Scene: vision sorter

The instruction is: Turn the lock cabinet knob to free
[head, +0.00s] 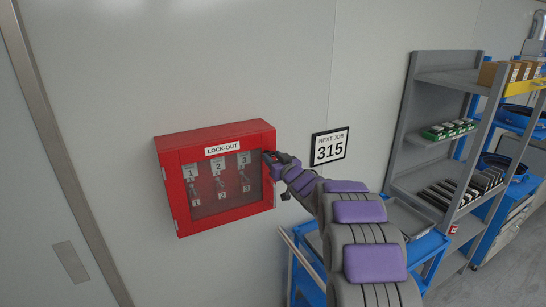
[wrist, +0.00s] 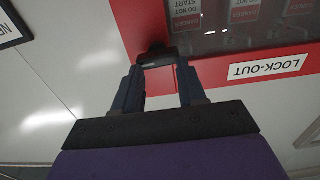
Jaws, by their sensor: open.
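The red lock-out cabinet (head: 222,224) hangs on the wall in the head view, with a clear window and numbered tags on keys inside. It shows upside down in the wrist view (wrist: 143,20). A dark knob (wrist: 156,49) sits on the red door frame in the wrist view; my gripper hides it in the head view. My gripper (head: 270,160) is at the cabinet's right edge. In the wrist view my open gripper (wrist: 158,66) has its fingers on either side of the knob; I cannot tell whether they touch it. The knob's setting is not readable.
A "NEXT JOB 315" sign (head: 330,146) is on the wall right of the cabinet. A blue cart (head: 428,244) stands beneath my arm. A grey shelf rack (head: 400,125) with boxes and parts stands at right. The wall left of the cabinet is clear.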

